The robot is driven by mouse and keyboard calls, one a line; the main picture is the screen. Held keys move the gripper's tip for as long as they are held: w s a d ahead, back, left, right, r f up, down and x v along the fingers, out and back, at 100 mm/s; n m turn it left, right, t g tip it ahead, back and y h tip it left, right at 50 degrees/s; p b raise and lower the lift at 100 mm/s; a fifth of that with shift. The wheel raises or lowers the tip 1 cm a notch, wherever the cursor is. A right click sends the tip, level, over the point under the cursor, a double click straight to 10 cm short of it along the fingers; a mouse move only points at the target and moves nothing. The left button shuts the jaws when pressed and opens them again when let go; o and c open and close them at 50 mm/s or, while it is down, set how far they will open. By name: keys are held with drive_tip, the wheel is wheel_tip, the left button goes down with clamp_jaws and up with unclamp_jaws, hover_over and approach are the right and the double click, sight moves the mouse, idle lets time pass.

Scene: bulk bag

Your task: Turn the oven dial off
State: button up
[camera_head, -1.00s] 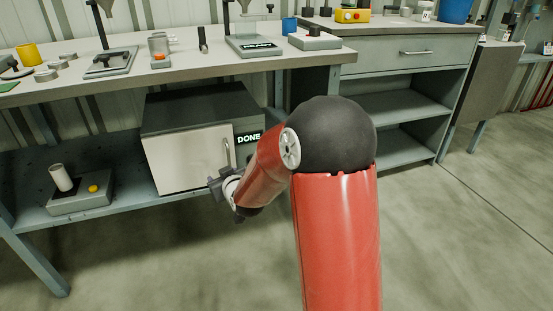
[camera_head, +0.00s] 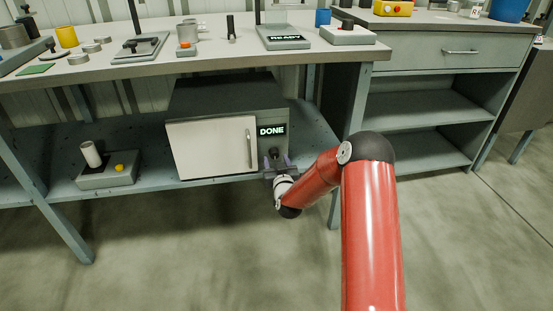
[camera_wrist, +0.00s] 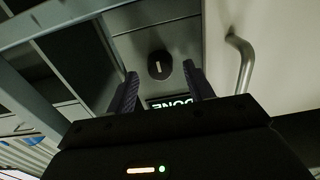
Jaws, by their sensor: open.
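The oven (camera_head: 225,95) stands on the lower shelf of the bench, with a pale closed door (camera_head: 208,147) and a vertical handle. In the head view the dial (camera_head: 274,153) is small below the display and partly hidden by my gripper. My gripper (camera_head: 277,161) is in front of the panel. In the wrist view its fingers (camera_wrist: 160,82) are apart, one on each side of the dial, with no contact visible.
The oven handle (camera_wrist: 241,65) is close to my gripper on the right in the wrist view. A bench leg (camera_head: 343,150) stands right of the oven. The bench top (camera_head: 140,68) overhangs above.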

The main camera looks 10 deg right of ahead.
drive_tip(key=shift+w, duration=0.7)
drive_tip(key=c, duration=1)
drive_tip(key=shift+o, duration=0.2)
